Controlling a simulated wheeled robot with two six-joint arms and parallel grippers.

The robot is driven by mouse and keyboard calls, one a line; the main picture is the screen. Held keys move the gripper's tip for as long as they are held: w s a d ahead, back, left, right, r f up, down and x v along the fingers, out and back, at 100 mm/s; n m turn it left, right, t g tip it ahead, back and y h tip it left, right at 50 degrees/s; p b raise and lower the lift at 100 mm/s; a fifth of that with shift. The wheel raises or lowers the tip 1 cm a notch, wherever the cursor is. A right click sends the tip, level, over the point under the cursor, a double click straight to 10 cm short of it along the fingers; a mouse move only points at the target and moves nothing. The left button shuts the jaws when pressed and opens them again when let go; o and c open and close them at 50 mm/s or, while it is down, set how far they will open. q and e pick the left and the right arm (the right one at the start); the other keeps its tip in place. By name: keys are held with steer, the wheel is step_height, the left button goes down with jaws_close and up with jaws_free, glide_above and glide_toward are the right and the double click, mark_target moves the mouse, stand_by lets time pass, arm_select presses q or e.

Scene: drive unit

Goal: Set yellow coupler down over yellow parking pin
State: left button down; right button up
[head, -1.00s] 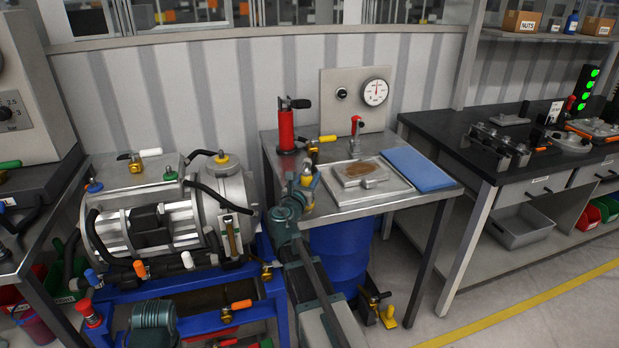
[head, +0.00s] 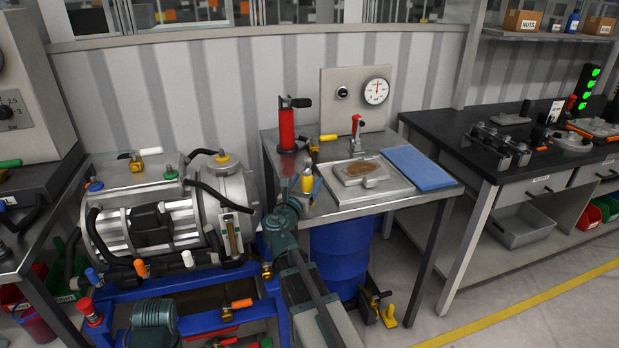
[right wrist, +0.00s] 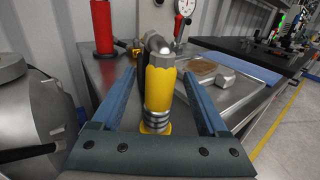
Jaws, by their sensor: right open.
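The yellow coupler (right wrist: 159,88) stands upright with a grey elbow on top and silver rings at its lower end. Under the rings shows a yellow base (right wrist: 148,128), seemingly the yellow parking pin's; the pin itself is hidden. In the head view the coupler (head: 307,180) is at the near left corner of the steel table. My right gripper (right wrist: 160,108) is open, with one blue finger on each side of the coupler and gaps between. It also shows in the head view (head: 304,188). My left gripper is not in view.
The steel table (head: 340,207) also carries a red cylinder (head: 287,130), a tray (head: 395,189) and a blue mat (head: 418,168). A gauge panel (head: 355,98) stands behind. The drive unit (head: 150,210) with hoses is close on the left.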

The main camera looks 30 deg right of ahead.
steer(key=v, duration=1)
steer(key=shift+s, duration=0.15)
steer(key=s+a+f+m+g+y, duration=0.5)
steer(key=s+a+f+m, duration=0.1)
steer(key=a+f+m, duration=0.35)
steer(key=s+a+f+m+g+y, duration=0.4)
steer(key=s+a+f+m, duration=0.2)
steer(key=a+f+m, duration=0.35)
steer(key=s+a+f+m+g+y, duration=0.3)
steer(key=s+a, duration=0.3)
steer(key=a, duration=0.3)
step_height(320, 180, up, 14)
steer(key=p, duration=1.3)
steer(key=shift+f, duration=0.2)
